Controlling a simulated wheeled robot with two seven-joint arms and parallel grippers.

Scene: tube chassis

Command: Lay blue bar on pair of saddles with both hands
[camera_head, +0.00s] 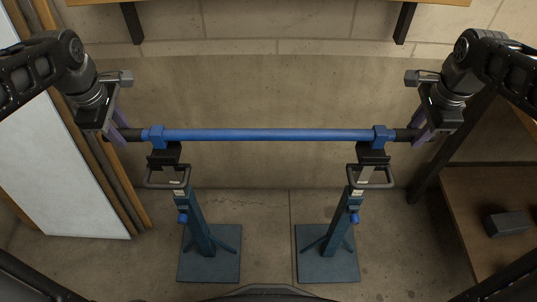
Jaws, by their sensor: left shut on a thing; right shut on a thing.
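The blue bar (268,135) runs level across the view, with a blue block near each end and black ends. My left gripper (116,130) is shut on its left black end, and my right gripper (422,131) is shut on its right black end. The left saddle (166,158) and right saddle (372,156) are dark tops on two blue-green stands. The bar's blocks appear just over or at the saddles. From above I cannot tell whether bar and saddles touch.
The stands have flat square bases, left (209,264) and right (327,264), on a concrete floor. A white panel (62,165) leans at the left. A wooden bench (490,225) with a dark block (509,223) is at the right. A shelf (270,2) crosses the back wall.

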